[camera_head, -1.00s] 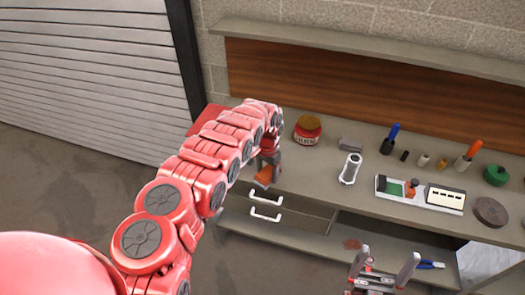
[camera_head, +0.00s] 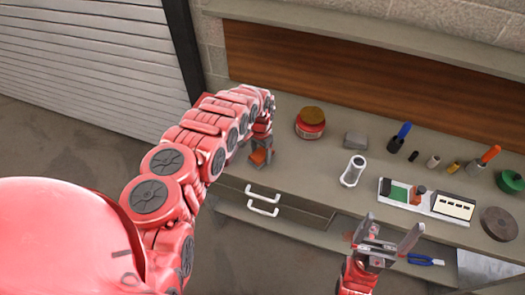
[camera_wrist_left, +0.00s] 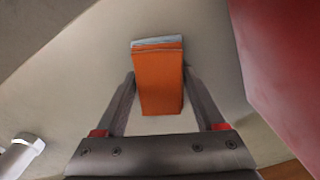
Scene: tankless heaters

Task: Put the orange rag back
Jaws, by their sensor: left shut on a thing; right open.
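The orange rag (camera_head: 259,157) is a folded block at the left end of the workbench, below my left gripper (camera_head: 262,146). In the left wrist view the orange rag (camera_wrist_left: 160,82) stands between the two fingers of my left gripper (camera_wrist_left: 159,95), which is shut on it. A pale blue-grey strip shows along its far edge. The grey bench top lies behind it; I cannot tell whether the rag touches it. My right gripper (camera_head: 390,243) is open and empty in front of the bench, low at the right.
A drawer (camera_head: 300,213) with white handles is below. A red surface (camera_wrist_left: 280,60) is close at right in the left wrist view.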

